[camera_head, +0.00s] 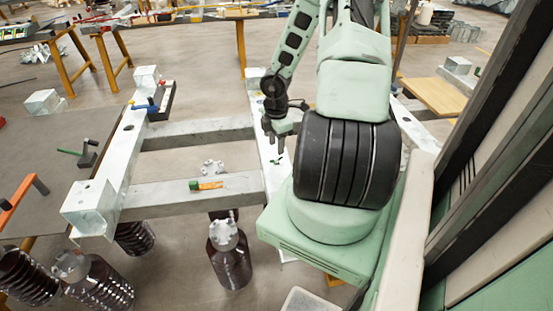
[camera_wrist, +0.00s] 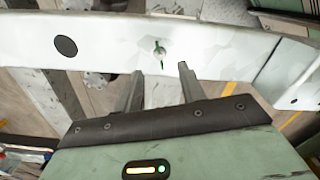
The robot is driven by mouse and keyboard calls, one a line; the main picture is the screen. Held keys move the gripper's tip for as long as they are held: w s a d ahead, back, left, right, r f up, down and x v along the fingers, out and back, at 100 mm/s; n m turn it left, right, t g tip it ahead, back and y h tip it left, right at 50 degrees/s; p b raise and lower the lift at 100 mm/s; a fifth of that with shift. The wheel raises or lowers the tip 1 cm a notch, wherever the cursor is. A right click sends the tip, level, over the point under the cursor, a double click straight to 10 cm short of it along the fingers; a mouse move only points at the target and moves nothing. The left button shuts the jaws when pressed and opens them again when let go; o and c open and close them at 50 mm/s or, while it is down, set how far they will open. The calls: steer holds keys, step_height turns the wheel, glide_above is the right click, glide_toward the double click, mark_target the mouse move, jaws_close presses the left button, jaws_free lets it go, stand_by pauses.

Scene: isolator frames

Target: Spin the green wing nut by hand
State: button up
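The green wing nut (camera_wrist: 160,53) sits on the pale metal beam (camera_wrist: 110,45) in the wrist view, its two thin wings lying roughly up and down in the picture. In the head view the wing nut (camera_head: 276,161) is a small green spot on the beam, just below my gripper (camera_head: 274,137). In the wrist view my gripper (camera_wrist: 160,82) has its two fingers apart with nothing between them. The fingertips point at the beam, short of the wing nut and apart from it.
A metal frame (camera_head: 195,190) with crossbeams spans the middle. A green and orange marker-like item (camera_head: 206,184) lies on the near crossbeam. Brown ribbed insulators (camera_head: 230,262) stand below. A blue-handled tool (camera_head: 146,107) is on the left beam. A dark round hole (camera_wrist: 65,46) is left of the nut.

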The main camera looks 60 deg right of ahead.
mark_target(276, 160)
step_height(276, 160, down, 6)
steer(key=shift+r+b, duration=0.25)
steer(key=shift+b, duration=0.4)
jaws_close()
